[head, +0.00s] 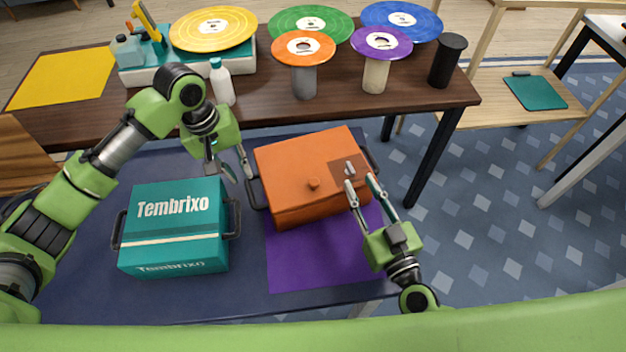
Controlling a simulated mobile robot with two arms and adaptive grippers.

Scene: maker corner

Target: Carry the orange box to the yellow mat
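The orange box (303,160) stands on the dark blue surface, its near part over a purple mat. It has dark handles on its left and right sides. The yellow mat (62,80) lies bare at the far left of the brown table. My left gripper (238,176) is open and empty, just left of the box near its left handle (254,193). My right gripper (361,182) is open, its fingertips over the box's right side near the right handle (371,159). I cannot tell whether the fingertips touch the box.
A teal Tembrixo box (175,220) stands left of the orange box. The purple mat (310,262) is partly covered. The brown table holds a white bottle (222,84), a black cylinder (447,62), a record player (185,66) and several coloured discs on supports.

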